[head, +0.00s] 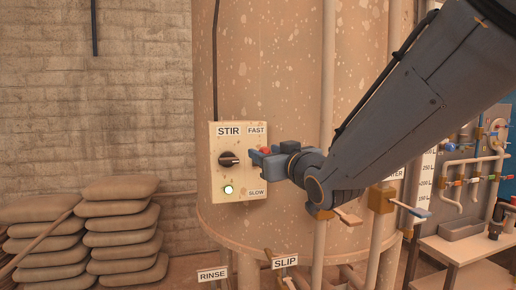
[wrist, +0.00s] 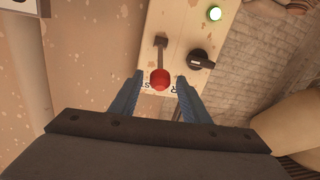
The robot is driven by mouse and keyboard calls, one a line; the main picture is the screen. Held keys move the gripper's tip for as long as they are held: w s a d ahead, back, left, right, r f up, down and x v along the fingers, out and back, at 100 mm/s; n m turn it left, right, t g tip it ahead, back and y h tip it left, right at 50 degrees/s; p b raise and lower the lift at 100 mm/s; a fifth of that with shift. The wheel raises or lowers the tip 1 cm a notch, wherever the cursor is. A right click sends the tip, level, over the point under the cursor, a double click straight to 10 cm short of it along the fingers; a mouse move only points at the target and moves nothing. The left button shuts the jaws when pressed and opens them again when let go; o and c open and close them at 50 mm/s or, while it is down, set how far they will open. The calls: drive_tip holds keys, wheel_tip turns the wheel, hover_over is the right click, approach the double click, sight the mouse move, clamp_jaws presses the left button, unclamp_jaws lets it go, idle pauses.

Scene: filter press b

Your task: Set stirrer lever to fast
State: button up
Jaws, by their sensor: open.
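The cream stirrer box (head: 222,190) is marked STIR, with FAST at its upper right and SLOW at its lower right. The lever's red ball (head: 265,149) shows just below the FAST label, partly hidden by my gripper (head: 254,157). In the wrist view the red ball (wrist: 159,79) is at the end of a thin grey lever (wrist: 161,48). There my open gripper (wrist: 160,76) has one blue finger on each side of the ball. I cannot tell whether a finger touches it.
A black rotary knob (head: 229,159) and a lit green lamp (head: 228,189) sit left of the lever. The box is in front of a large rusty tank (head: 290,60). A pipe (head: 328,70) runs up to its right. Stacked sacks (head: 125,225) are at left.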

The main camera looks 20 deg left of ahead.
drive_tip(key=shift+p+x, duration=1)
drive_tip(key=shift+x, duration=1.75)
drive_tip(key=shift+c, duration=0.3)
clamp_jaws()
